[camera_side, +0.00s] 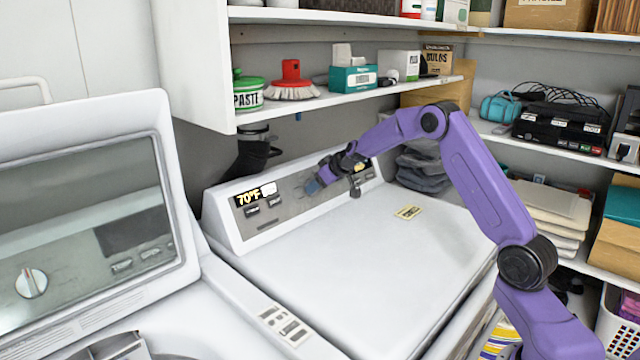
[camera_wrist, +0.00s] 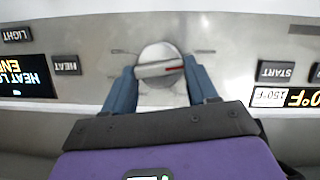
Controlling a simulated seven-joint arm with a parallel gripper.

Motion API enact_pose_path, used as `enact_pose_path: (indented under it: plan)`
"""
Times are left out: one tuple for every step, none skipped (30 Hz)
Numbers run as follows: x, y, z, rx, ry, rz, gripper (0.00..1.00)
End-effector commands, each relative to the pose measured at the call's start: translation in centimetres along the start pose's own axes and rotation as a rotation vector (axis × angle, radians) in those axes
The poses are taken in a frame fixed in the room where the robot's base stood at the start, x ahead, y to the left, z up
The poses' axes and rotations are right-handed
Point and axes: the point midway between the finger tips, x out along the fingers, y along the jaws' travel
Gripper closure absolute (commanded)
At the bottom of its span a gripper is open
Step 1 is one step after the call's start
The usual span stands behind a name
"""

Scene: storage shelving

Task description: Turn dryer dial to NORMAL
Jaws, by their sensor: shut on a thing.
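The dryer (camera_side: 350,250) is the white machine with a grey control panel along its back. In the wrist view the dial (camera_wrist: 158,52) is a round silver knob with a raised grip bar and a red mark on its right half. The bar lies nearly level. My gripper (camera_side: 313,186) reaches the panel; in the wrist view its two blue fingers (camera_wrist: 163,80) stand on either side of the dial, shut on it. In the side view the dial is hidden by my gripper. The setting labels around the dial are too faint to read.
The panel has a lit display (camera_side: 247,197) and buttons, including START (camera_wrist: 276,71) and HEAT (camera_wrist: 66,65). A yellow label (camera_side: 408,212) lies on the otherwise clear dryer top. A shelf (camera_side: 345,97) with several items overhangs the panel. The washer (camera_side: 85,200) stands left, lid raised.

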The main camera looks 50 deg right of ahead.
Motion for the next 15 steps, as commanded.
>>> enact_pose_path:
  plan:
    - [0.0, -0.12, 0.05, -0.032, -0.002, 0.009, 0.73]
    - [0.01, -0.14, 0.05, -0.052, -0.002, 0.015, 0.73]
    - [0.02, -0.18, 0.07, -0.075, -0.002, 0.023, 0.73]
    - [0.02, -0.18, 0.08, -0.091, -0.002, 0.029, 0.73]
    - [0.02, -0.19, 0.1, -0.108, -0.003, 0.034, 0.73]
    - [0.02, -0.23, 0.09, -0.127, -0.003, 0.039, 0.73]
    - [0.02, -0.24, 0.08, -0.141, -0.002, 0.044, 0.73]
    - [0.02, -0.24, 0.06, -0.153, -0.002, 0.049, 0.73]
    - [0.01, -0.22, 0.08, -0.168, -0.002, 0.054, 0.73]
    - [0.01, -0.24, 0.1, -0.177, -0.002, 0.057, 0.73]
    - [0.01, -0.26, 0.1, -0.186, -0.003, 0.059, 0.73]
    - [0.01, -0.29, 0.1, -0.196, -0.003, 0.062, 0.73]
    - [0.01, -0.28, 0.1, -0.202, -0.002, 0.065, 0.73]
    - [0.01, -0.27, 0.09, -0.208, -0.002, 0.067, 0.73]
    - [0.01, -0.25, 0.09, -0.214, -0.002, 0.07, 0.73]
